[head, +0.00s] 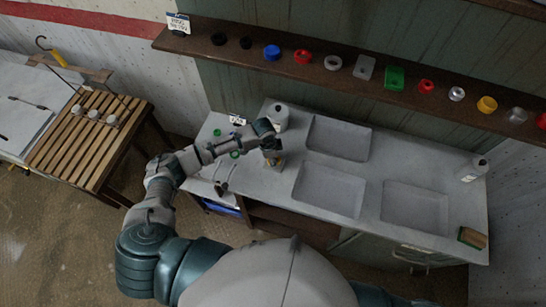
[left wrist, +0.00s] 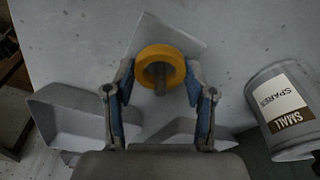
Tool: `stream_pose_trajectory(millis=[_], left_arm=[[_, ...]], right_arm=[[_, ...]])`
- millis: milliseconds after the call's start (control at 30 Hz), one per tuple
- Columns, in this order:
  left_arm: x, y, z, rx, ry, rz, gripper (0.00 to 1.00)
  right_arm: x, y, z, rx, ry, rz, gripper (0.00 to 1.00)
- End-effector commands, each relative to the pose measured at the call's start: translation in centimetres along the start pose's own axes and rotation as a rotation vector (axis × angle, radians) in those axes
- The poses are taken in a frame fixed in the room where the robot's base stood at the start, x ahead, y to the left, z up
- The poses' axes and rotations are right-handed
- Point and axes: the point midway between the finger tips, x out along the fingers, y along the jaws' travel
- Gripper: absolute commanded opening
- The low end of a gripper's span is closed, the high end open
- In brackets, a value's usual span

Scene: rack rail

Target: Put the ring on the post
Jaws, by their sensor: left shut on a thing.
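The yellow ring (left wrist: 160,58) is between the two fingers of my left gripper (left wrist: 160,100) in the left wrist view, and the gripper is shut on it. A grey post (left wrist: 159,78) shows in the ring's hole, standing over a light grey base plate (left wrist: 182,40). I cannot tell whether the ring is around the post or only lined up with it. In the head view my left gripper (head: 272,155) is over the left part of the counter, and the arm hides most of the post. My right gripper is not in view.
The counter has several recessed trays (head: 328,187). A shelf (head: 210,50) with several rings and blocks runs above. A slatted bench (head: 85,135) is at the left.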

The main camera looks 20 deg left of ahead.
Motion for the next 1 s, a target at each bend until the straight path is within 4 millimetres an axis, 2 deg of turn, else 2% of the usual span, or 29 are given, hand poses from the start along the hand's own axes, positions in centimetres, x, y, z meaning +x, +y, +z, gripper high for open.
stream_pose_trajectory(millis=[700,733,767,1000], left_arm=[[1.1,0.0,0.2,0.0,-0.001,0.0,0.2],[1.1,0.0,0.2,0.0,0.0,0.0,0.62],[1.0,0.0,0.2,0.0,0.0,0.0,0.65],[1.0,0.0,0.2,0.0,-0.001,0.0,0.65]], right_arm=[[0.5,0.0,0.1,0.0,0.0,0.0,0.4],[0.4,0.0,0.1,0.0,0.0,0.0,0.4],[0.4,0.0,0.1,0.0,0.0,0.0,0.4],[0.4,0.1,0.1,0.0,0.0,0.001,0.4]])
